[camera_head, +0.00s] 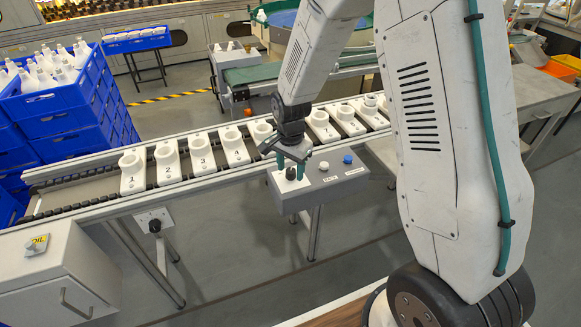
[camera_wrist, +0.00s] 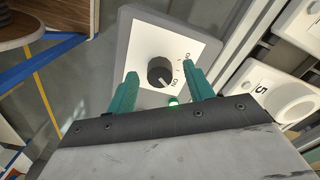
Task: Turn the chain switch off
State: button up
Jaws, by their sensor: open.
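A black rotary knob (camera_wrist: 160,72) sits on a white label plate in the wrist view, with small lettering beside it. A pale pointer mark on it faces the lower right, towards the lower lettering, which is too small to read surely. My gripper (camera_wrist: 159,76) is open, its teal fingers on either side of the knob in the picture, with no clear contact. In the head view my gripper (camera_head: 290,166) is over the left part of the grey control box (camera_head: 325,186), close above or around the dark knob (camera_head: 291,173), which it partly hides.
The box also carries a white button (camera_head: 324,166) and a blue button (camera_head: 347,159). Behind it runs a conveyor (camera_head: 95,186) with several numbered white holders. Another black knob (camera_head: 154,226) is on a plate at the conveyor's front. Blue crates (camera_head: 62,108) stand at the left.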

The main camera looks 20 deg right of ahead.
jog(key=shift+c, duration=0.3)
jog(key=c, duration=0.9)
jog(key=n, duration=1.3)
jog(key=shift+r+n, duration=0.1)
jog(key=shift+n, duration=0.3)
jog(key=o, duration=1)
jog(key=shift+c, duration=0.2)
